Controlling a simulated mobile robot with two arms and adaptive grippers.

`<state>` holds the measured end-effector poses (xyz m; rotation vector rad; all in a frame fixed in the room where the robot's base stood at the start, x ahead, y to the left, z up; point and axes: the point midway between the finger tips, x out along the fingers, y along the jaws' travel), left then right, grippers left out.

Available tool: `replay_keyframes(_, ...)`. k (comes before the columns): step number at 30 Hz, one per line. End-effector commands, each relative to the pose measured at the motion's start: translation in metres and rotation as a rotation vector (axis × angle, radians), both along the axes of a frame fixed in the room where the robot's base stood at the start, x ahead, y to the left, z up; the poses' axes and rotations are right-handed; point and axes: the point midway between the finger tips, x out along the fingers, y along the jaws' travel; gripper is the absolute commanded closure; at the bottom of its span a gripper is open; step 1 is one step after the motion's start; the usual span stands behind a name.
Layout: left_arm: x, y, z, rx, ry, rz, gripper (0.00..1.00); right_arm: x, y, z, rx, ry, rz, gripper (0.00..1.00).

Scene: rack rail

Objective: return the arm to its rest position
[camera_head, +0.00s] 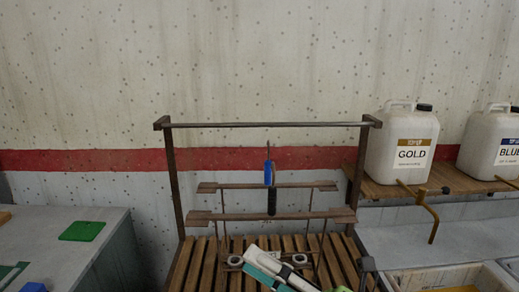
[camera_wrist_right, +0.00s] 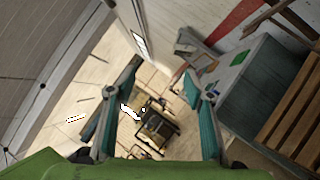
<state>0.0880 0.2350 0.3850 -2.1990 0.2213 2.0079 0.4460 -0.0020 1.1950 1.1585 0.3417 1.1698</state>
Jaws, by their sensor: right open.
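My right gripper (camera_head: 250,257) is at the bottom middle of the head view, in front of the rack's slatted base. Its white and teal parts point up and to the left. In the right wrist view its two teal fingers (camera_wrist_right: 160,85) stand well apart with nothing between them. The arm behind it is mostly below the picture. My left gripper is not in view.
A metal rack (camera_head: 170,185) with a top rail stands against the wall. A blue-handled tool (camera_head: 269,174) stands at its crossbars. White jugs (camera_head: 400,145) sit on a shelf at right. A grey cabinet (camera_head: 60,240) with a green piece (camera_head: 82,231) is at left.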

Motion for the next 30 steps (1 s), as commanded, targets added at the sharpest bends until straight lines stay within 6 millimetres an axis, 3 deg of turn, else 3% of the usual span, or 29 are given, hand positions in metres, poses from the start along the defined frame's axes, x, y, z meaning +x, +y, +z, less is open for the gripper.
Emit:
replay_keyframes(3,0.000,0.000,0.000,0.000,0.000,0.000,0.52,0.028,-0.046,0.022,0.305,0.171,-0.148,0.52)
replay_keyframes(5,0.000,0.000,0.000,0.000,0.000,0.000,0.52,0.044,-0.075,0.020,0.447,0.270,-0.233,0.52)
replay_keyframes(7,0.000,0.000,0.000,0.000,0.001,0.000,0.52,0.061,-0.111,0.007,0.599,0.398,-0.339,0.52)
replay_keyframes(11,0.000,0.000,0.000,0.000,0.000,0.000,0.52,0.079,-0.173,-0.050,0.845,0.666,-0.552,0.52)
replay_keyframes(14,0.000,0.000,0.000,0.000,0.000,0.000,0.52,0.075,-0.211,-0.115,0.993,0.896,-0.727,0.52)
replay_keyframes(17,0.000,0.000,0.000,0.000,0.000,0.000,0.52,0.054,-0.233,-0.186,1.099,1.134,-0.896,0.52)
replay_keyframes(21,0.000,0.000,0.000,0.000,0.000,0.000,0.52,0.000,-0.241,-0.273,1.176,1.455,-1.108,0.52)
replay_keyframes(24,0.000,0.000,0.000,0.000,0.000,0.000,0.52,-0.043,-0.236,-0.316,1.189,1.651,-1.225,0.52)
replay_keyframes(30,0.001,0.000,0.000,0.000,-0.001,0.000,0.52,-0.122,-0.216,-0.367,1.155,1.968,-1.394,0.52)
